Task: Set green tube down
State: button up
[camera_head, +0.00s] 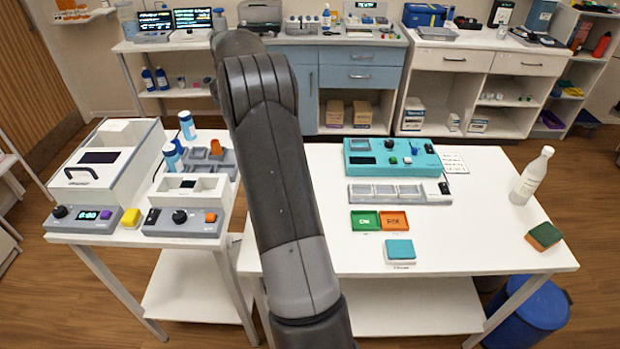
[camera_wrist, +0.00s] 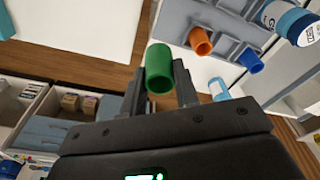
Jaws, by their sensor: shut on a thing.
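My gripper (camera_wrist: 160,80) is shut on a short green tube (camera_wrist: 158,65), held at the fingertips in the wrist view, with its open end facing the camera. In the wrist view a grey rack (camera_wrist: 220,22) lies to the right of the tube and apart from it, with an orange tube (camera_wrist: 200,40) and a blue tube (camera_wrist: 250,60) in it. In the head view the rack (camera_head: 222,168) sits on the left table with the orange tube (camera_head: 215,148) showing. My arm hides the gripper and the green tube there.
A white-bodied device (camera_head: 105,160) fills the left table's side. A narrow gap separates it from the right table (camera_head: 480,240), which holds a teal device (camera_head: 390,155), green and orange trays (camera_head: 380,221) and a white bottle (camera_head: 532,176).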

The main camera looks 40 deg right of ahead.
jog(key=s+d+f, duration=0.3)
jog(key=s+d, duration=0.2)
jog(key=s, duration=0.7)
jog(key=s+d+f, duration=0.2)
jog(key=s+d, duration=0.4)
jog(key=s, duration=0.6)
jog(key=s+d+f, duration=0.3)
jog(key=s+d, duration=0.2)
jog(key=s, duration=0.7)
jog(key=w+a+f, duration=0.1)
jog(key=w+f, duration=0.1)
jog(key=w, duration=0.1)
jog(key=w+f, duration=0.2)
jog(key=w, duration=0.2)
jog(key=w+a+f, duration=0.1)
jog(key=w+f, duration=0.1)
jog(key=w, duration=0.2)
jog(key=shift+w+a+f, duration=0.1)
jog(key=shift+a+f, duration=0.2)
jog(key=shift+f, duration=2.1)
jog(key=o, duration=1)
jog(key=shift+f, duration=0.1)
jog(key=shift+c, duration=0.2)
